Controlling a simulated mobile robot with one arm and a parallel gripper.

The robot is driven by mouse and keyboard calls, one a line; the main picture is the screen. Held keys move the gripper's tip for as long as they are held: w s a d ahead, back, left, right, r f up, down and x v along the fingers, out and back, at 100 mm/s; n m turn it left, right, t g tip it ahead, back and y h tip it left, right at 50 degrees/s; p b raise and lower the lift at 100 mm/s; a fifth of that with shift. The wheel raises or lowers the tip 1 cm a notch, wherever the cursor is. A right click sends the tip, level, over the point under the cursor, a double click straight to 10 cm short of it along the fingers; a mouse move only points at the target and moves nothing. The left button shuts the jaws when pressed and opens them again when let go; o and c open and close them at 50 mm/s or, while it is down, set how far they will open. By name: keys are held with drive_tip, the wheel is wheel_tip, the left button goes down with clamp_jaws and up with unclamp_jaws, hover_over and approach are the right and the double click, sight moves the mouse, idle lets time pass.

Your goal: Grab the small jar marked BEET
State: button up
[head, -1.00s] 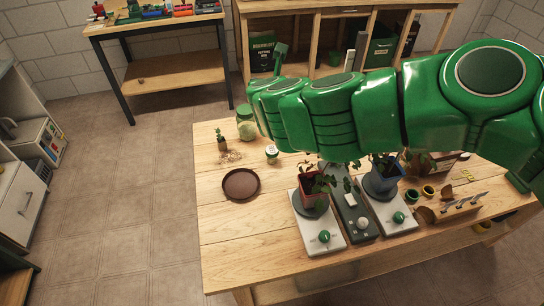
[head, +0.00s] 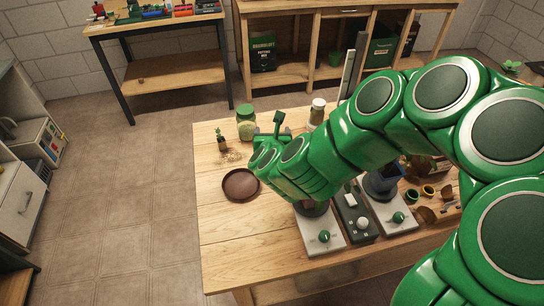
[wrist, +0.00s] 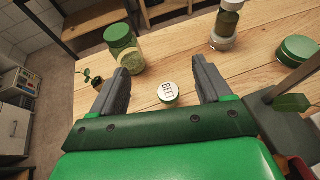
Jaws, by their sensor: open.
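The small jar marked BEET (wrist: 168,92) stands upright on the wooden table in the wrist view, its round white lid with dark letters facing me. My gripper (wrist: 160,65) is open, one grey finger on each side of the jar in that picture. I see clear gaps between the jar and both fingers, and nothing is held. I cannot tell how high the fingers are above the table. In the head view my arm covers the jar and the fingers do not show clearly.
A larger green-lidded jar (wrist: 124,47) stands beyond the left finger. Another jar (wrist: 225,25) stands beyond the right finger, with a green lid (wrist: 298,48) farther right. A brown saucer (head: 241,185) lies to the left. The table's front left is clear.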

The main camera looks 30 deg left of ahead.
wheel_tip(320, 180, down, 10)
drive_tip(key=shift+f, duration=0.15)
drive_tip(key=shift+w+a+f, duration=0.3)
drive_tip(key=shift+w+a, duration=0.1)
drive_tip(key=shift+a, duration=0.1)
drive_tip(key=shift+w+a+f, duration=0.15)
drive_tip(key=shift+w, duration=0.3)
drive_tip(key=shift+w, duration=0.1)
drive_tip(key=shift+w, duration=0.1)
drive_tip(key=shift+x, duration=2.55)
drive_tip(key=c, duration=1.1)
